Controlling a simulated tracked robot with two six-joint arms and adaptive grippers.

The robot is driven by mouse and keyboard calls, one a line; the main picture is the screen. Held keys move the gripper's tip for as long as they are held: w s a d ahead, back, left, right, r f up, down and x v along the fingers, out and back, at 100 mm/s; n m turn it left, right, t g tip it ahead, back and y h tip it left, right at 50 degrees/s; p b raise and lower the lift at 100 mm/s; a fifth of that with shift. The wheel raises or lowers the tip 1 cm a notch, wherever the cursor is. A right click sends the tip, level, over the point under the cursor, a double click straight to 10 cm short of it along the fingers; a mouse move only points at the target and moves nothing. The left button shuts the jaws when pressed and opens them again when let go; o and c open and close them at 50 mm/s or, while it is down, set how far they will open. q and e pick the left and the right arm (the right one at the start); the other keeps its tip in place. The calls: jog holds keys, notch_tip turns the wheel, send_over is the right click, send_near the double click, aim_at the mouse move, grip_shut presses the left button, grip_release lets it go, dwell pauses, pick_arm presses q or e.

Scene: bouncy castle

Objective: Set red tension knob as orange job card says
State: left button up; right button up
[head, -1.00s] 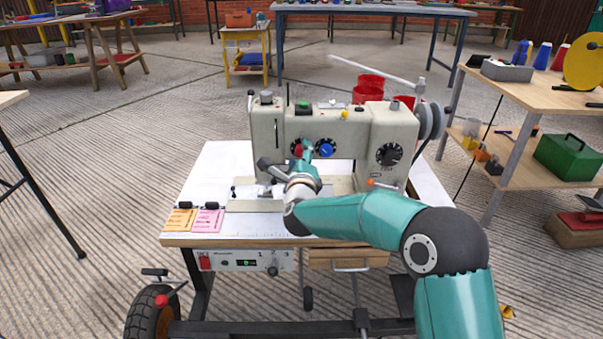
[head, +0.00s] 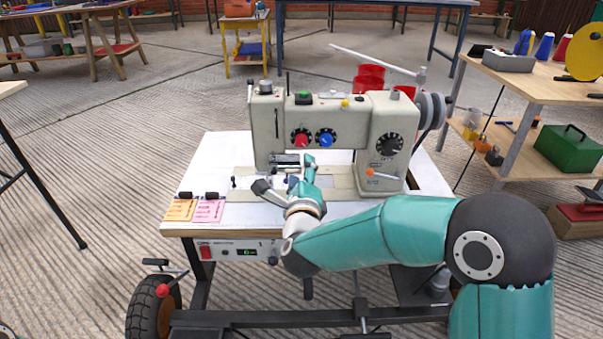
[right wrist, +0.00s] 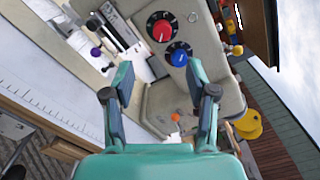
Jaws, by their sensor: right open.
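The red tension knob (head: 301,139) is on the front of the cream sewing machine (head: 385,120), left of a blue knob (head: 326,138). In the right wrist view the red knob (right wrist: 164,30) is fully visible on its black dial, beyond the fingers; its exact setting is too small to read. The orange job card (head: 180,210) lies at the table's front left beside a pink card (head: 209,210); their writing is not legible. My right gripper (head: 285,174) is open and empty, below and in front of the knobs, apart from them. My left gripper is not in view.
The machine stands on a white-topped wheeled table (head: 345,208). A black dial (head: 389,145) and an orange lever (head: 370,172) are at the machine's right. A purple-topped knob (right wrist: 96,52) shows beside the needle area. A side bench (head: 540,88) stands to the right.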

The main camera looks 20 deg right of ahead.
jog(key=n+p, duration=0.6)
jog(key=n, duration=0.9)
send_near(302, 144)
jog(key=b+x, duration=0.2)
jog(key=x, duration=0.6)
jog(key=shift+w+r+b, duration=0.1)
jog(key=shift+w+b, duration=0.2)
jog(key=shift+w, duration=0.1)
jog(key=c, duration=1.1)
jog(key=shift+d, duration=0.3)
jog(key=shift+a, duration=0.15)
